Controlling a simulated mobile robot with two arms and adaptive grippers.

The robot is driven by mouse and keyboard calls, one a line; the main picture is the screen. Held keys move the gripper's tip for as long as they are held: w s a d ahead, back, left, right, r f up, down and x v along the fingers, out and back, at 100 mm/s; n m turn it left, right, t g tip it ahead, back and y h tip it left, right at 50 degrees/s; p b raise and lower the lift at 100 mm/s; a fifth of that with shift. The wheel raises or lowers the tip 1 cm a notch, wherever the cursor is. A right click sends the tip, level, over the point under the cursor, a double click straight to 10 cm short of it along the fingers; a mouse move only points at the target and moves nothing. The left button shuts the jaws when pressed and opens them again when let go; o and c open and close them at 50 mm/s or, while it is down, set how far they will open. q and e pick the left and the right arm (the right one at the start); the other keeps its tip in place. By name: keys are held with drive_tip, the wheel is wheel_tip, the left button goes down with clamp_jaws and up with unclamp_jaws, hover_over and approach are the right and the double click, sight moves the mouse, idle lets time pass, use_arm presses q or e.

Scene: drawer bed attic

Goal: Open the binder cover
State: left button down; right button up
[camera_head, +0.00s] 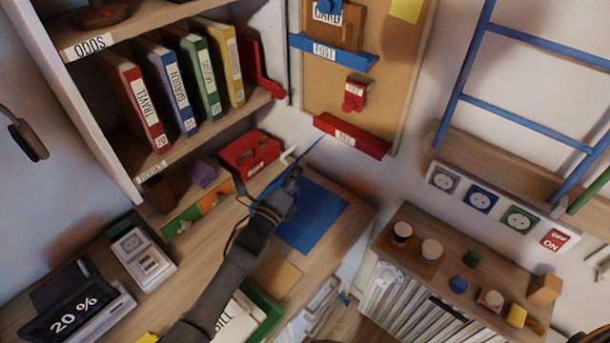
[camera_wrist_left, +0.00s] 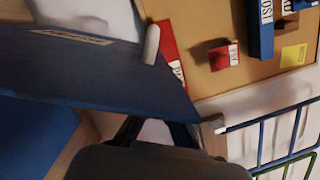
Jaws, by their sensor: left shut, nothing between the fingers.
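The blue binder's cover shows as a thin, steeply tilted blue strip (camera_head: 313,149) beyond my left gripper in the head view. In the left wrist view the cover is a large dark blue panel (camera_wrist_left: 95,80) with a tan label, raised and slanting across the picture. A flat blue surface (camera_head: 318,222) lies on the desk beside the gripper; I cannot tell whether it is binder or mat. My left gripper (camera_head: 292,176) is shut and empty, close against the raised cover; contact is unclear. It shows dark at the bottom of the wrist view (camera_wrist_left: 160,130). My right gripper is out of view.
A red tray (camera_head: 248,155) stands behind the gripper, near a white rod (camera_head: 290,154). Binders (camera_head: 170,88) fill the shelf above. A green tray (camera_head: 262,312) lies by my forearm. A low shelf unit (camera_head: 455,262) stands right, beyond a gap.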

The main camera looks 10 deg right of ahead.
use_arm(q)
drive_tip(key=shift+w+a+r+n+y, duration=0.3)
drive_tip(key=shift+w+a+r+n, duration=0.75)
drive_tip(key=shift+w, duration=0.2)
drive_tip(key=shift+w+a+r, duration=0.3)
drive_tip(key=shift+w+a, duration=0.5)
drive_tip(key=shift+w, duration=0.05)
